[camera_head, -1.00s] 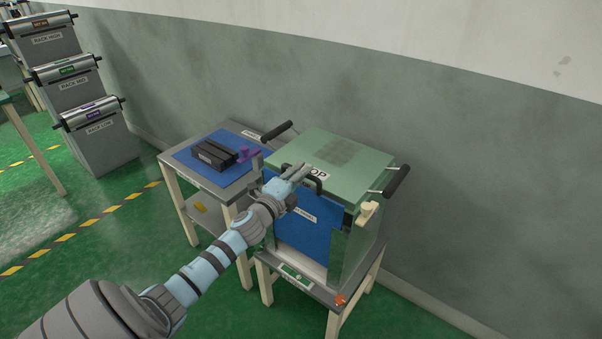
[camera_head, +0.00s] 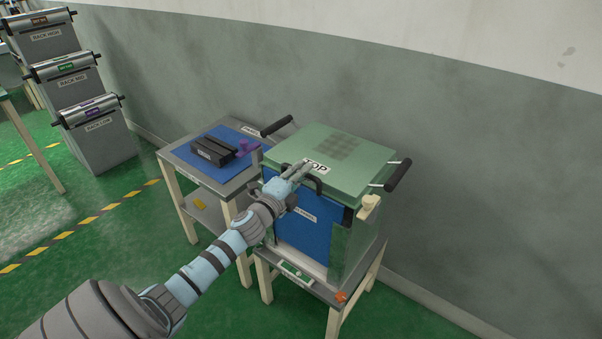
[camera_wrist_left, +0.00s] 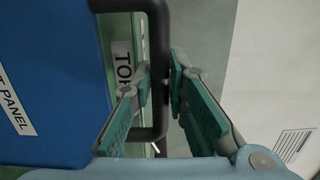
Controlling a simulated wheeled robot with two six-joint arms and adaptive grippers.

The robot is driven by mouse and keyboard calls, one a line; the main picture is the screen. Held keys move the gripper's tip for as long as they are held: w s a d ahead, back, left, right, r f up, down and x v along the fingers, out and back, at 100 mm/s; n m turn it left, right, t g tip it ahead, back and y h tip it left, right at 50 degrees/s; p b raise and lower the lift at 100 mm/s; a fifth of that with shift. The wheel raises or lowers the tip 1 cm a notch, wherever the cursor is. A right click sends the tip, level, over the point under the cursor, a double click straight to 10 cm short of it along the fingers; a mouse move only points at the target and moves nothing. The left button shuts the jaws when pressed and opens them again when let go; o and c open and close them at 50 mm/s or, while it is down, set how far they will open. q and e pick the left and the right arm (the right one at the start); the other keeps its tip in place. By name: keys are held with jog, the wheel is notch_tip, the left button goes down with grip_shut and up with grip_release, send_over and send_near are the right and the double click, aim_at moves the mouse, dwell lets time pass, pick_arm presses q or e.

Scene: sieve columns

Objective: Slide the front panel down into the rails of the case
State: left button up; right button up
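The blue front panel (camera_head: 312,236) stands upright at the front of the green case (camera_head: 352,252), below its lid. It appears seated between the case's side edges, but the gripper and arm hide its left part. Its black handle (camera_head: 318,185) is at its top edge. My left gripper (camera_head: 298,172) reaches this handle from the left. The blue panel (camera_wrist_left: 50,75) fills the left of that view. My right gripper is not in view.
The lid marked TOP (camera_head: 345,150) has black side handles, one at the right (camera_head: 398,176). A wall stands close behind. Racks (camera_head: 97,138) stand far left.

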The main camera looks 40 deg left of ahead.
pick_arm(q)
jog(key=shift+o, duration=1.4)
jog(key=shift+f, duration=0.15)
jog(key=shift+s+d+f, duration=0.1)
jog(key=shift+s, duration=0.25)
jog(key=s+d, duration=0.1)
jog(key=s, duration=1)
jog(key=shift+d+r, duration=0.2)
jog(key=shift+s, duration=0.1)
